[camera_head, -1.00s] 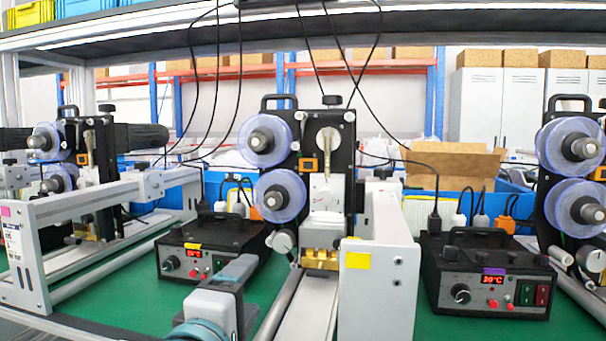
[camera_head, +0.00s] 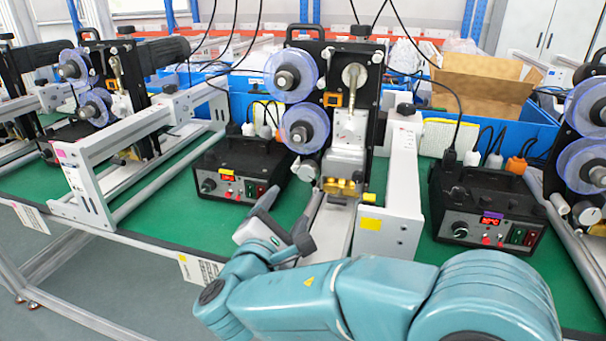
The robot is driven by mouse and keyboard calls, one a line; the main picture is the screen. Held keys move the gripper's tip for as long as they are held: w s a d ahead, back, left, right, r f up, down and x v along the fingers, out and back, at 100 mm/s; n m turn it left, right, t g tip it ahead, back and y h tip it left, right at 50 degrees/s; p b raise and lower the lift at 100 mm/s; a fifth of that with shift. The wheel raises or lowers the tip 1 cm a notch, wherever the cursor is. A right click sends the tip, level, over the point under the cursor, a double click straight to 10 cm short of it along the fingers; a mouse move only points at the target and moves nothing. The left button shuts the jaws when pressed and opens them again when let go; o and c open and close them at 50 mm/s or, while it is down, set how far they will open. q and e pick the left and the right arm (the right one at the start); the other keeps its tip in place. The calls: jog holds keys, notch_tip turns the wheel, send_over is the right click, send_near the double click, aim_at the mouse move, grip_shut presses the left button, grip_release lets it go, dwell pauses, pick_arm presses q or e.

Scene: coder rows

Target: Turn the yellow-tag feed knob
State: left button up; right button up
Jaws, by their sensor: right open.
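A black control box (camera_head: 240,165) with a yellow tag (camera_head: 227,172) stands on the green bench, left of the centre machine. Its feed knob (camera_head: 208,185), dark and round, is at the left end of its front panel, beside a small red display. My right gripper (camera_head: 292,212) is open and empty. It is in front of and to the right of this box, apart from the knob. My teal right arm reaches in from the lower right. My left gripper is not in view.
A similar box with a purple tag (camera_head: 490,215) stands at right. The centre coder machine (camera_head: 346,130) has purple reels and a white plate (camera_head: 400,190) with a yellow label. A white frame (camera_head: 85,185) stands at left. Green bench surface shows in front of the yellow-tag box.

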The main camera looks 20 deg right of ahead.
aim_at(305, 174)
jog(key=x, duration=1.1)
jog(key=shift+w+d, duration=0.25)
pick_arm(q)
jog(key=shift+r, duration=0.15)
pick_arm(e)
jog(key=c, duration=1)
jog(key=shift+f+b, duration=0.1)
jog(key=shift+b, duration=0.2)
jog(key=shift+c, duration=0.2)
jog(key=m+b, duration=0.8)
jog(key=b, duration=0.4)
jog(key=shift+a+f, duration=0.1)
jog(key=m+b, duration=0.3)
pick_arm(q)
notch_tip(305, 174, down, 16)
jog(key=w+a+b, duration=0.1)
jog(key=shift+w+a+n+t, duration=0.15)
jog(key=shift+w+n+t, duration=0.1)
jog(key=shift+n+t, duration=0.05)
pick_arm(e)
jog(key=shift+r+m, duration=0.3)
jog(key=shift+m, duration=0.3)
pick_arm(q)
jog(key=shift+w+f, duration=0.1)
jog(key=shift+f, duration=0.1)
